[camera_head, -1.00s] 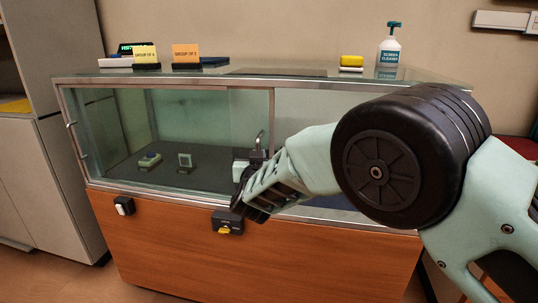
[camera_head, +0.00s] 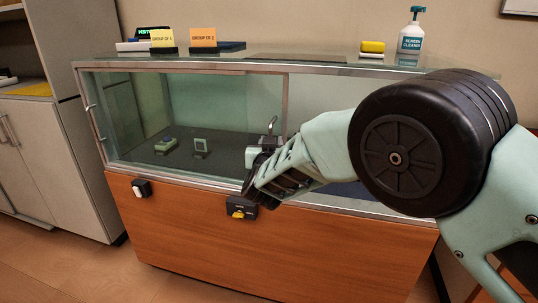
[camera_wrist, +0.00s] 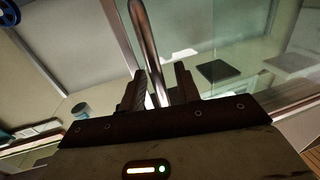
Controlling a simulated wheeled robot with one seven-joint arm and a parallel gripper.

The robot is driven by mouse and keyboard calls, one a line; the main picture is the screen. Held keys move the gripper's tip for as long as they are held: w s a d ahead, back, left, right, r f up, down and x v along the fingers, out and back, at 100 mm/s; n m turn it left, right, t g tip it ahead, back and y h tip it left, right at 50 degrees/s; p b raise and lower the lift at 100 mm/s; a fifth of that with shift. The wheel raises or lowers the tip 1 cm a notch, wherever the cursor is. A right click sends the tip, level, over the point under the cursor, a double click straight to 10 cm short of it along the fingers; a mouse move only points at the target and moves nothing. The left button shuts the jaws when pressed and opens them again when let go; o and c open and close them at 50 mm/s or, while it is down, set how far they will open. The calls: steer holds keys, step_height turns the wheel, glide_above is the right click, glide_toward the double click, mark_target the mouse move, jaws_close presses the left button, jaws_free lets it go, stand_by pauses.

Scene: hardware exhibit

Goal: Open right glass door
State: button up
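The display case's right glass door (camera_head: 320,105) is partly hidden behind my arm. A thin metal handle (camera_head: 271,125) rises beside my gripper in the head view. In the wrist view, the handle (camera_wrist: 147,40) is a shiny bar running between the two dark fingers of my gripper (camera_wrist: 160,85). A narrow gap shows between the bar and the right finger, so I cannot tell whether the fingers press on it. In the head view, my gripper (camera_head: 258,175) is in front of the case, its tips largely hidden by its own body.
A grey cabinet (camera_head: 85,170) stands left.

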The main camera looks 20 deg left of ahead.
steer(key=s+d+p, duration=0.1)
steer(key=s+d, duration=0.2)
steer(key=s, duration=1.3)
steer(key=shift+s+d, duration=0.15)
steer(key=shift+s, duration=0.2)
steer(key=s+d+n+g+h, duration=0.2)
steer(key=s+d+n+g, duration=0.3)
steer(key=s+d+g, duration=1.7)
steer(key=s+d+r+t+p, duration=0.2)
steer(key=d+r+p, duration=0.1)
steer(key=r+p, duration=0.6)
steer(key=s+d+r+t+p, duration=0.2)
steer(key=d+r+p, duration=0.1)
steer(key=r+p, duration=0.6)
steer(key=shift+d+r+h+p, duration=0.35)
steer(key=shift+r+h+p, duration=0.05)
steer(key=shift+p, duration=0.35)
